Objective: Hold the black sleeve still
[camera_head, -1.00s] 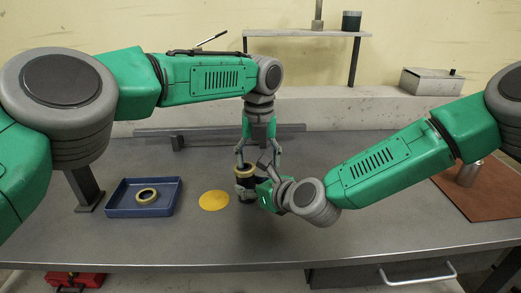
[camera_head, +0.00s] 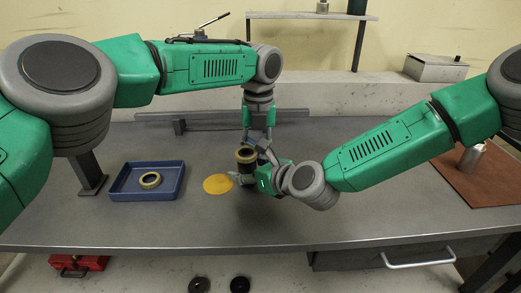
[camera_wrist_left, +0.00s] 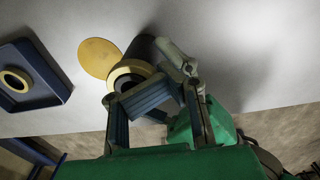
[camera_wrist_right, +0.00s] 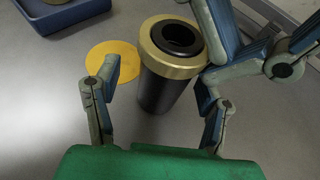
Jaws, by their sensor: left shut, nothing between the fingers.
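The black sleeve (camera_wrist_right: 165,95) stands upright on the bench, with a brass-coloured ring (camera_wrist_right: 172,62) around its top.
A yellow disc (camera_head: 217,184) lies just left of the sleeve. A blue tray (camera_head: 177,187) holds another brass-coloured ring (camera_head: 150,180). A brown mat (camera_head: 485,180) with a metal cylinder (camera_head: 473,157) is at the right. The front bench is clear.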

